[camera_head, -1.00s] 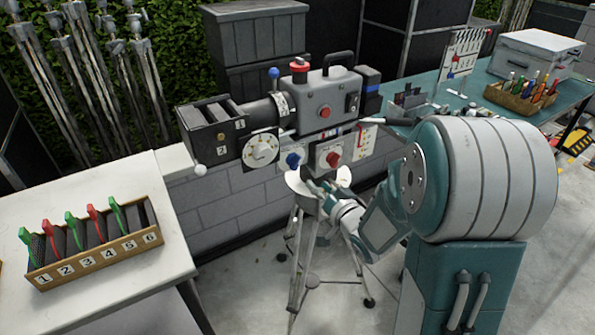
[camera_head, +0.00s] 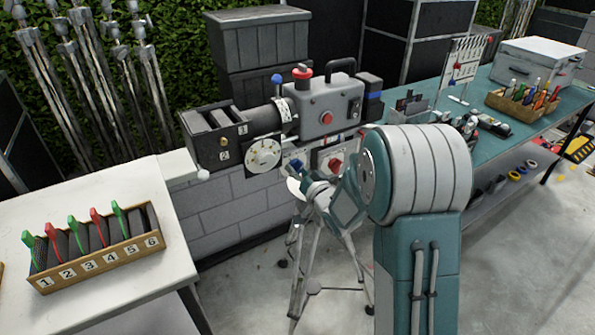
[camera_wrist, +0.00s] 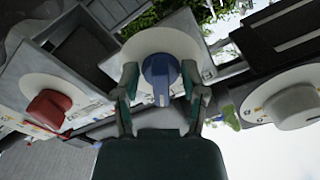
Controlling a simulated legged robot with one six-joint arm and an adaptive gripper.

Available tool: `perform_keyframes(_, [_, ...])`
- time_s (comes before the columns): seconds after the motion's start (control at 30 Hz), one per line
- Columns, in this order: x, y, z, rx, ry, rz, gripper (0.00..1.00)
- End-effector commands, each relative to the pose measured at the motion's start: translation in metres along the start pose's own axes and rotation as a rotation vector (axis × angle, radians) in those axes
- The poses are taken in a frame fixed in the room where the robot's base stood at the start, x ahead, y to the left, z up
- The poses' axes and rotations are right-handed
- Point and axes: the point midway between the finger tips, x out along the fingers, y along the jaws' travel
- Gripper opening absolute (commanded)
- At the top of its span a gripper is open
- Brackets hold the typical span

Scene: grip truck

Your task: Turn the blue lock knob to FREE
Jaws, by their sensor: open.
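The blue lock knob (camera_wrist: 161,78) sits on a round white dial plate in the middle of the wrist view. My gripper (camera_wrist: 160,88) is open, with one finger on each side of the knob; I cannot tell whether they touch it. In the head view the blue knob (camera_head: 296,166) shows on the lower front of the camera rig, partly behind my arm. My gripper (camera_head: 312,185) is there just below it, mostly hidden by my wrist. The dial's lettering is too small to read.
A red knob (camera_head: 335,164) is to the right of the blue one, and a large white dial (camera_head: 263,154) to its left. The tripod (camera_head: 300,260) stands below. A white table with a numbered box (camera_head: 95,262) is at left; a teal bench (camera_head: 480,150) is at right.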

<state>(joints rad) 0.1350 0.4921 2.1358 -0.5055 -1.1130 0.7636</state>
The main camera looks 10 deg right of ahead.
Motion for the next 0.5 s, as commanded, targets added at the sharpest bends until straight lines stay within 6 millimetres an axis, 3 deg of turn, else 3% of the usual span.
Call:
perform_keyframes(0.2, [0.0005,0.0001,0.0002,0.000,0.000,0.000,0.54])
perform_keyframes(0.27, [0.0004,0.0001,0.0002,0.000,0.000,0.000,0.32])
perform_keyframes(0.33, [0.0004,0.0002,0.0001,0.000,0.000,0.001,0.01])
perform_keyframes(0.5, [0.0007,0.0006,0.0004,-0.001,0.000,0.001,0.00])
